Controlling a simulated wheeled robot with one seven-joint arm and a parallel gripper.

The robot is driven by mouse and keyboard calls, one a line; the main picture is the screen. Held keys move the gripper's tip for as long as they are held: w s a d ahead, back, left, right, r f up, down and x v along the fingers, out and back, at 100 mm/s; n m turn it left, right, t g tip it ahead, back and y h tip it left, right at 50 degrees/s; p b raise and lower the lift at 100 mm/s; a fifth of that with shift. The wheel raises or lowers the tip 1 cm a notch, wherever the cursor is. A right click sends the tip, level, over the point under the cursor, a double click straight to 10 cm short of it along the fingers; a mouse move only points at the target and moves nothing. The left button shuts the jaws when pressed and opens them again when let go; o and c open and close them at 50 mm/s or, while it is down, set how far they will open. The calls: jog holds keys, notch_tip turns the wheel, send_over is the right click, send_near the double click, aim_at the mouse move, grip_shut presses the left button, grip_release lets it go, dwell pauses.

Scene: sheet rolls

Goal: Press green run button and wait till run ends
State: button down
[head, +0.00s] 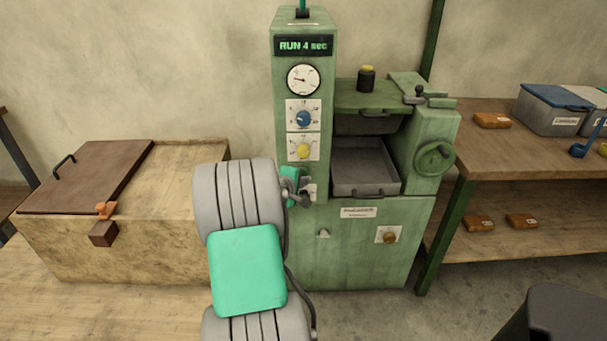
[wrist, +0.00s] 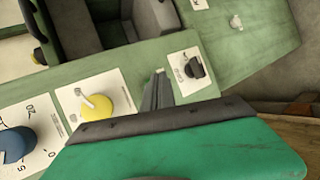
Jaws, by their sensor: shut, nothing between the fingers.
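The green machine (head: 365,245) stands in the middle of the head view. Its display (head: 303,45) is lit and reads "RUN 4 sec". My gripper (head: 304,199) is shut and empty, with its tip at the lower part of the control column. In the wrist view the closed fingers (wrist: 158,88) reach the panel edge beside a plate with a black knob (wrist: 194,68). The green run button is not clearly seen; my arm and fingers cover that area. I cannot tell whether the tip touches it.
Above the gripper are a yellow knob (head: 303,151), a blue knob (head: 303,118) and a gauge (head: 303,79). A grey tray (head: 366,190) sits in the machine's opening. A wooden chest (head: 140,235) stands left, a shelved bench (head: 530,168) right.

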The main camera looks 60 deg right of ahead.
jog(key=shift+a, duration=0.1)
jog(key=shift+s+a+p, duration=0.2)
jog(key=shift+s+a, duration=0.2)
jog(key=shift+a, duration=0.3)
jog(key=shift+s+a+p, duration=0.2)
jog(key=shift+s+a, duration=0.15)
jog(key=shift+a, duration=0.4)
jog(key=shift+s+a+p, duration=0.2)
jog(key=shift+s+a, duration=0.2)
jog(key=shift+a, duration=0.3)
